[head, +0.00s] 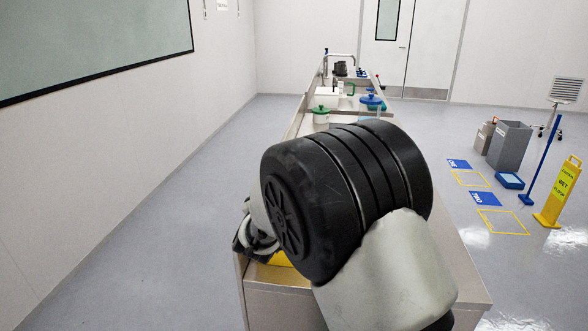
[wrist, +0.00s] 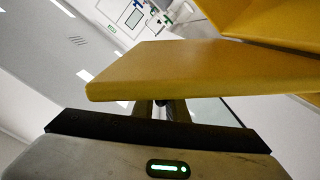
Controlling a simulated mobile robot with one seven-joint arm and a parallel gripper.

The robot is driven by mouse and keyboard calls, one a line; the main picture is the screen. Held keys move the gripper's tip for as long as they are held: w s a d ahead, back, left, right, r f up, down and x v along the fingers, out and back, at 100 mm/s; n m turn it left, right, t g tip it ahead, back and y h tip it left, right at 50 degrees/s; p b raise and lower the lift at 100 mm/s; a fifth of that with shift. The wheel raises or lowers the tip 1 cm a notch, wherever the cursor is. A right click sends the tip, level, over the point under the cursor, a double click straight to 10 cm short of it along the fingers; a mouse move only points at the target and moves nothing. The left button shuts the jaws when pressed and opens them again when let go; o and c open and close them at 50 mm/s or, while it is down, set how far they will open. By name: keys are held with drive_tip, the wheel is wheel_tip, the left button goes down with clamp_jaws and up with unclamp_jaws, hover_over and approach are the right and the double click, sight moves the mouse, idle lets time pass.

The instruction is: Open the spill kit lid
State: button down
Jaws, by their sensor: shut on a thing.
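The spill kit (head: 281,259) shows in the head view only as a small yellow patch on the near end of the bench, mostly hidden behind my arm. In the wrist view a flat yellow panel, apparently its lid (wrist: 190,72), fills the middle. A second yellow part, apparently the kit's body (wrist: 268,20), stands at an angle to it at top right, with a wedge-shaped gap between them. My gripper (wrist: 166,108) is at the panel's near edge, shut on it; the fingertips are largely hidden. In the head view my gripper (head: 250,240) is partly hidden by my arm.
The long bench (head: 285,305) carries a green-lidded pot (head: 320,114) and a blue-lidded pot (head: 372,101) farther back. On the right floor stand a yellow wet-floor sign (head: 558,192) and a grey bin (head: 508,146). The floor left of the bench is clear.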

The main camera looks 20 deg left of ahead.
drive_tip(key=s+a+n+p, duration=0.2)
drive_tip(key=a+n+p, duration=0.6)
drive_tip(key=a+n, duration=0.1)
drive_tip(key=shift+s+a, duration=0.35)
drive_tip(key=shift+a, duration=0.35)
drive_tip(key=shift+f, duration=0.1)
drive_tip(key=c, duration=1.8)
unclamp_jaws()
